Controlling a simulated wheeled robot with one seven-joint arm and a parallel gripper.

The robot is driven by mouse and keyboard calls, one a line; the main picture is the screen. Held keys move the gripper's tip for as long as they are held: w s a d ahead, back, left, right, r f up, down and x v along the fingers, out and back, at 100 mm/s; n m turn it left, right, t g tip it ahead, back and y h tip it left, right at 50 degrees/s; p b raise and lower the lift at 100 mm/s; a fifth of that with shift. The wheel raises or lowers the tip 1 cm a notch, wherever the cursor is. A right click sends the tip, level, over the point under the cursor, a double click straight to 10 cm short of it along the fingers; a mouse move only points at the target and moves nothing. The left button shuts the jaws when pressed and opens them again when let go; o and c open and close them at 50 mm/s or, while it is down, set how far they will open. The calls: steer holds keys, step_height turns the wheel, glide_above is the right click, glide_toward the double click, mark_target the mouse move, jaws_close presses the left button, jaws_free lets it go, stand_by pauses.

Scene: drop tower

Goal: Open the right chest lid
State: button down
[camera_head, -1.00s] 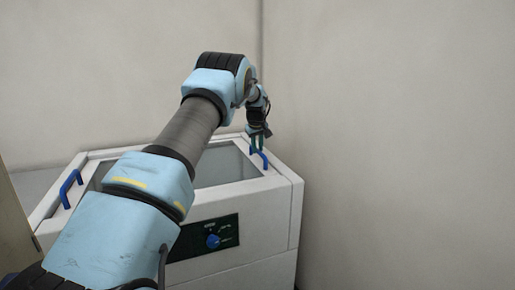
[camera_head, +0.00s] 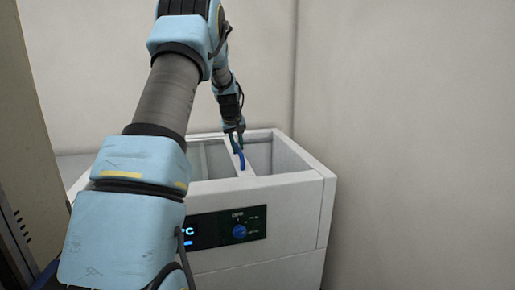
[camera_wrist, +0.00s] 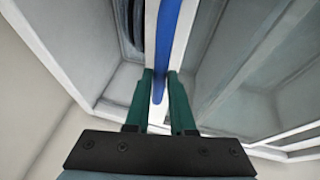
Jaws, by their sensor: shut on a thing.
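The white chest (camera_head: 312,215) stands in the corner. Its glass-topped right lid (camera_head: 209,160) is slid to the left, leaving a gap on the right through which the pale interior (camera_head: 277,158) shows. The lid's blue handle (camera_head: 240,158) is upright along the lid's right edge. My gripper (camera_head: 235,140) is shut on this handle from above. In the wrist view, the green fingers of my gripper (camera_wrist: 159,92) sit on both sides of the blue handle (camera_wrist: 172,42). My arm hides the chest's left part and the left handle.
Plain walls (camera_head: 400,120) stand close behind and to the right of the chest. A tall beige panel (camera_head: 25,120) stands close on the left.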

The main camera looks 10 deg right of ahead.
steer(key=shift+s+a, duration=0.15)
steer(key=shift+a, duration=1.1)
steer(key=shift+s+a, duration=0.15)
steer(key=shift+a, duration=1.05)
steer(key=c, duration=0.8)
jaws_free()
steer(key=shift+o, duration=0.2)
steer(key=b+v, duration=0.1)
steer(key=v, duration=0.9)
steer(key=shift+r+b, duration=0.4)
steer(key=shift+s, duration=0.2)
